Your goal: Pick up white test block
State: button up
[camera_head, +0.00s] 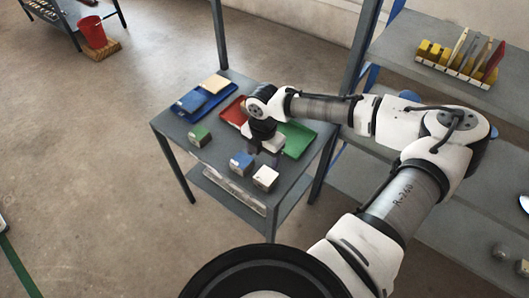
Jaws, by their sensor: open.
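The white test block (265,178) sits near the front right edge of a small grey table (228,178). A blue block (241,162) stands close to its left. My gripper (264,158) points down over the table, just behind the white block and to the right of the blue one. It is open, with nothing seen between its fingers. The fingertips are small in the picture, and I cannot tell their exact height above the table.
A green block (199,136) stands further left. Behind are a blue tray (217,98) with blocks in it, a red tray (232,113) and a green tray (302,135). A grey shelf rack (400,45) with a tool holder (460,62) stands at the right.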

aim_at(266, 175)
jog(key=f+b, duration=0.1)
jog(key=f, duration=0.1)
jog(key=f+b, duration=0.2)
jog(key=f, duration=0.1)
jog(key=d+f+b, duration=0.1)
jog(key=f, duration=0.1)
jog(key=shift+s+f+b, duration=0.1)
jog(key=shift+f+b, duration=0.15)
jog(key=shift+b, duration=0.15)
jog(key=shift+f, duration=1.3)
jog(key=c, duration=0.8)
notch_tip(266, 175, up, 5)
jog(key=p, duration=0.4)
jog(key=shift+r+p, duration=0.4)
jog(key=shift+r, duration=0.65)
